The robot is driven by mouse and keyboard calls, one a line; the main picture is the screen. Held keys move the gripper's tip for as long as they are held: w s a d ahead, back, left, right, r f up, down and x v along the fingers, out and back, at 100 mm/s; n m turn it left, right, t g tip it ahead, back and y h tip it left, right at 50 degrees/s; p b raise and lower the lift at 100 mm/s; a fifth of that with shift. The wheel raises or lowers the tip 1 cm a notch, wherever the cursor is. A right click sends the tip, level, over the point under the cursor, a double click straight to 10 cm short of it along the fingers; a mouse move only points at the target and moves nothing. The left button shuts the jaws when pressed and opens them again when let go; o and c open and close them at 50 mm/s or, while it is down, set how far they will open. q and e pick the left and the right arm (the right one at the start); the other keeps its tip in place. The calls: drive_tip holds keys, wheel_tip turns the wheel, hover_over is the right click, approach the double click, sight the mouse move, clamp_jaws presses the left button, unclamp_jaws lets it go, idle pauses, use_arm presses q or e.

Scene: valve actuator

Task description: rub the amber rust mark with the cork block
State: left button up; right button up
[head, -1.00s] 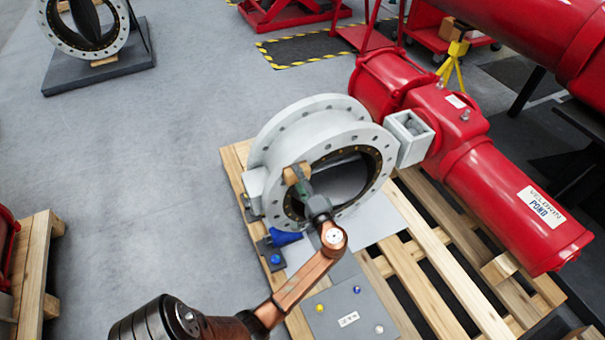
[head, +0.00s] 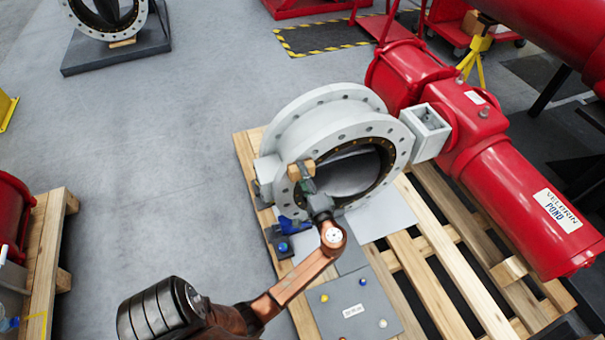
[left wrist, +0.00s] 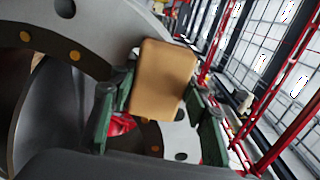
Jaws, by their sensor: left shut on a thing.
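The tan cork block (head: 294,173) is in my left gripper (head: 304,177), in front of the left part of the pale grey valve flange (head: 398,150). In the left wrist view the cork block (left wrist: 163,80) sits between the green fingers of my left gripper (left wrist: 157,97), which are shut on it. The block overlaps the flange face (left wrist: 100,35) there; I cannot tell whether it touches. I see no amber rust mark in either view; it may be hidden behind the block or gripper. My right gripper is not in view.
The valve stands on a wooden pallet (head: 420,262) beside a large red actuator (head: 490,150). A grey plate with coloured knobs (head: 352,305) and a blue object (head: 290,224) are near my arm. Open floor (head: 190,130) lies to the left.

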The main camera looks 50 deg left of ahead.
use_arm(q)
drive_tip(key=shift+p+v, duration=0.3)
drive_tip(key=shift+v, duration=2.65)
drive_tip(key=shift+r, duration=0.1)
drive_tip(key=shift+v, duration=1.5)
